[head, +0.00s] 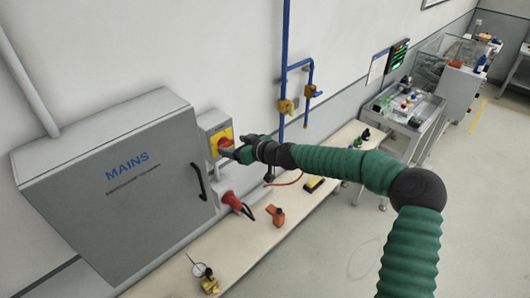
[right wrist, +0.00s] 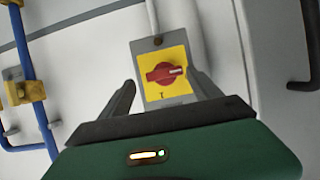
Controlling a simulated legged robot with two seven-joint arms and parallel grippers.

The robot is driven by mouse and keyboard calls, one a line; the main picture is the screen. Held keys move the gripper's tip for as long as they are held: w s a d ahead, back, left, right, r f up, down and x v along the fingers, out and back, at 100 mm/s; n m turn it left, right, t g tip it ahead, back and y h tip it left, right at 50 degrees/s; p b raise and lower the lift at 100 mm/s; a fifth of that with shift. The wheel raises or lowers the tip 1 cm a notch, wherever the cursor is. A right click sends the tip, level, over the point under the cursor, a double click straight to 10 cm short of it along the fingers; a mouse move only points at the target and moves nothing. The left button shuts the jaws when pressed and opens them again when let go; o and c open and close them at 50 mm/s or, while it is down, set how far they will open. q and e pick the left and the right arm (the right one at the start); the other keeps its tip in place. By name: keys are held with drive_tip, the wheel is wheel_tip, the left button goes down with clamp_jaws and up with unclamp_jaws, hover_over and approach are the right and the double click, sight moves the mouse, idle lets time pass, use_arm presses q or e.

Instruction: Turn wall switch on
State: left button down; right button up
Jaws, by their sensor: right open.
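The wall switch is a grey box (head: 212,122) with a yellow plate and a red rotary knob (right wrist: 166,74), mounted on the wall just right of the MAINS cabinet. In the right wrist view the knob's pale mark points to the right, and a small mark shows on the plate below it. My right gripper (head: 232,152) is at the front of the switch in the head view, hiding part of the knob. In the right wrist view its two fingers are spread, one either side of the yellow plate, with the knob between and beyond them. Contact cannot be told. My left gripper is not in view.
The grey MAINS cabinet (head: 120,190) with a black handle stands close left of the switch. Blue pipes with brass valves (head: 286,106) run on the wall to the right. A bench (head: 245,240) below holds a red plug (head: 231,200) and an orange tool (head: 276,215).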

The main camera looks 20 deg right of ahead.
drive_tip(key=shift+s+d+r, duration=0.1)
drive_tip(key=shift+s+r, duration=0.05)
drive_tip(key=shift+s, duration=0.05)
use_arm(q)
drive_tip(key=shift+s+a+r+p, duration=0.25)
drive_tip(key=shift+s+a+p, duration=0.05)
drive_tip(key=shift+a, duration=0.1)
use_arm(e)
drive_tip(key=v, duration=1.6)
drive_tip(key=shift+s+a+r, duration=0.3)
drive_tip(key=shift+s+a, duration=0.05)
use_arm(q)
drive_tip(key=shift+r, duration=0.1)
use_arm(e)
drive_tip(key=shift+w, duration=0.1)
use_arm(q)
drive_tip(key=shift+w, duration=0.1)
use_arm(e)
drive_tip(key=shift+d, duration=0.1)
